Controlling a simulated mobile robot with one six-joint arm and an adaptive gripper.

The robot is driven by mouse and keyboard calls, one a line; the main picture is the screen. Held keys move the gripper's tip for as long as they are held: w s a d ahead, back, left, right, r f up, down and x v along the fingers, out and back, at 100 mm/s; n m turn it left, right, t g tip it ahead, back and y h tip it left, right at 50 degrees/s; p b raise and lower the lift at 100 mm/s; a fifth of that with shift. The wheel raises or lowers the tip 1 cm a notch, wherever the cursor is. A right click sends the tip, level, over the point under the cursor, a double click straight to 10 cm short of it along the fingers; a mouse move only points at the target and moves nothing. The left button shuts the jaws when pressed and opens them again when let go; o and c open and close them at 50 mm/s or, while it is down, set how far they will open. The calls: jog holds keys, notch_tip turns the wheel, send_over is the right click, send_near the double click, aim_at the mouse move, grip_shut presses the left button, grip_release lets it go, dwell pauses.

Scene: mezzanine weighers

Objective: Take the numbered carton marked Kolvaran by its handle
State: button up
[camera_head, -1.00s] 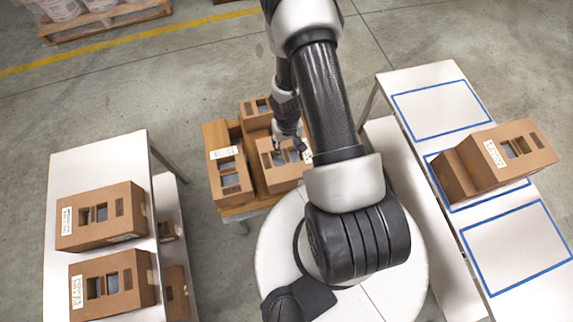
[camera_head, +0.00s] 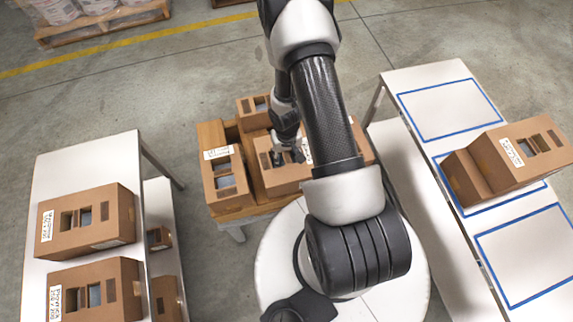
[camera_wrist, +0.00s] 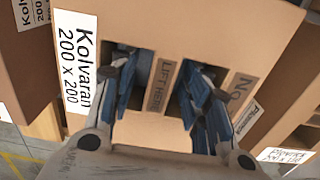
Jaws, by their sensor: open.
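The brown carton marked Kolvaran 200 x 200 (camera_wrist: 165,30) fills the middle of the wrist view. Its top has two dark openings with a strip printed LIFT HERE (camera_wrist: 162,85) between them. A label starting "No" shows at its right; the rest is hidden. My gripper (camera_wrist: 163,72) is open, with one blue-and-black finger on each side of the strip, at the openings. I cannot tell how deep the fingertips reach. In the head view the carton (camera_head: 288,183) sits among others on a low pallet-like stand, with my gripper (camera_head: 288,154) over it.
Neighbouring cartons stand close on the left (camera_head: 228,180) and behind (camera_head: 250,108). In the wrist view a carton labelled Plovera (camera_wrist: 290,120) is at the right. A left table (camera_head: 95,160) holds two cartons. A right table (camera_head: 420,83) has blue outlines and one carton (camera_head: 515,160).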

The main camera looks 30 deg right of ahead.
jog(key=shift+r, duration=0.1)
jog(key=shift+c, duration=0.4)
grip_shut()
dwell(0.5)
